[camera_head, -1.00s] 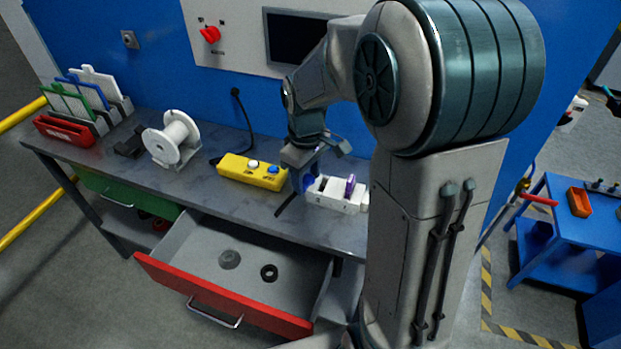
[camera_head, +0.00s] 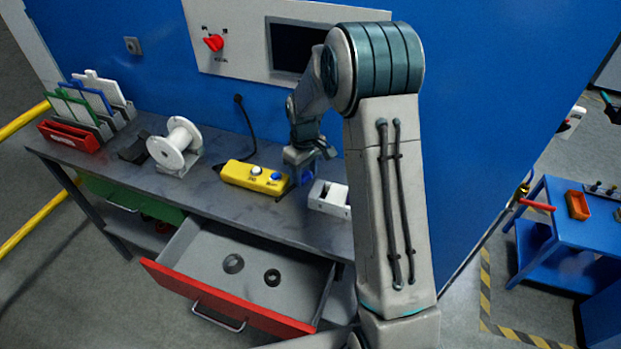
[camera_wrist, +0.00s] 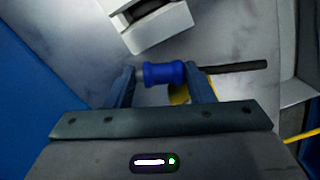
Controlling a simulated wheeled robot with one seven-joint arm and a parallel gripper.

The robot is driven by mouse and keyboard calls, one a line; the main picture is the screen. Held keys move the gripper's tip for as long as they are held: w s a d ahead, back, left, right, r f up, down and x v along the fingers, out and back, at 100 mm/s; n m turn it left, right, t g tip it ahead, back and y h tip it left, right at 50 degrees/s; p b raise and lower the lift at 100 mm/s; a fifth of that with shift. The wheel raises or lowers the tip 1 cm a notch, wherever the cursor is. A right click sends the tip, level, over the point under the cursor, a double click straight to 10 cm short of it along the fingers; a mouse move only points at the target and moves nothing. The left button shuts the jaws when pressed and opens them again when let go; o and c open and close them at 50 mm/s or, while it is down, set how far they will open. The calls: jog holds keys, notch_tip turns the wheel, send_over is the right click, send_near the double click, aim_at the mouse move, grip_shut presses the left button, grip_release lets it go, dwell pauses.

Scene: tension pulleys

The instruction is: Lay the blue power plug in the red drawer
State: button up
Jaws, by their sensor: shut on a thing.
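The blue power plug (camera_wrist: 163,73) is between the two fingers of my gripper (camera_wrist: 165,78) in the wrist view. The gripper is shut on its ribbed blue body. A thin black rod-like part extends from the plug to the right. In the head view my gripper (camera_head: 303,168) is over the workbench, between the yellow control box and a white holder, and only a bit of blue shows there. The red drawer (camera_head: 232,302) is pulled open below the bench front, to the lower left of the gripper. It holds a grey ring (camera_head: 233,263) and a black ring (camera_head: 272,277).
The yellow control box (camera_head: 240,174) and white holder (camera_head: 322,199) flank the gripper closely. A white spool (camera_head: 170,152) stands farther left on the bench. A green drawer (camera_head: 118,195) is left of the red one. Most of the red drawer's floor is bare.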

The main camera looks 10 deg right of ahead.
aim_at(306, 182)
jog(key=shift+w+f+p, duration=0.1)
jog(key=shift+f+p, duration=0.5)
jog(key=shift+f, duration=1.5)
jog(key=shift+f, duration=0.1)
jog(key=o, duration=1.1)
jog(key=shift+c, duration=0.2)
